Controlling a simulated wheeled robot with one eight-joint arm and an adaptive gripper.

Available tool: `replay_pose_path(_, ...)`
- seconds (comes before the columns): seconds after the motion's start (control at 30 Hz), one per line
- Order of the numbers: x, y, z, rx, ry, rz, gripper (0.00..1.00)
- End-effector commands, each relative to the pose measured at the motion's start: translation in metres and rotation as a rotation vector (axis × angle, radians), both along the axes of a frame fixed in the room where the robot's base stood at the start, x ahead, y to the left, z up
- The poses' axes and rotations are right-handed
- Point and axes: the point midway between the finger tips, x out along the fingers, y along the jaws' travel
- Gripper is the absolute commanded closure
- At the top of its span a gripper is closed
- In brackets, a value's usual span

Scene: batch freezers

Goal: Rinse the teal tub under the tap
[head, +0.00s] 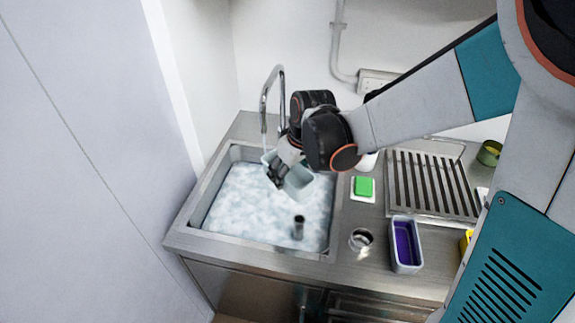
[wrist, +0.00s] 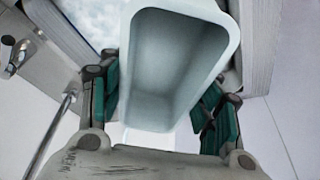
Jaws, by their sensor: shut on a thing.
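The pale teal tub (head: 298,184) is in my gripper (head: 280,172), over the back part of the sink and tilted. In the wrist view the tub (wrist: 180,62) shows its open mouth and bare inside, with no contents visible. The dark green finger pads of my gripper (wrist: 160,105) are on either side of it. The curved metal tap (head: 279,72) stands at the back of the sink. A thin pale stream seems to run from its spout to the tub's left edge; I cannot tell whether it enters the tub.
The sink (head: 190,222) holds foamy white water and a dark upright pipe (head: 298,228). On the counter to the right are a green sponge (head: 364,186), a metal cup (head: 361,240), a tub with purple contents (head: 405,243) and a slatted drainer (head: 432,185). A wall closes the left.

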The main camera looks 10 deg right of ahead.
Motion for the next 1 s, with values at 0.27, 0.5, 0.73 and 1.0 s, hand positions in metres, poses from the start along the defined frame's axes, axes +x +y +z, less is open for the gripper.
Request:
replay_pose_path(0.27,0.025,0.005,-0.006,0.0,0.0,0.0,0.71)
replay_pose_path(0.5,0.046,0.01,-0.01,0.0,0.0,-0.001,0.71)
replay_pose_path(0.73,0.065,0.014,-0.014,0.0,0.0,-0.001,0.71)
replay_pose_path(1.0,0.08,0.017,-0.017,0.0,0.0,-0.001,0.71)
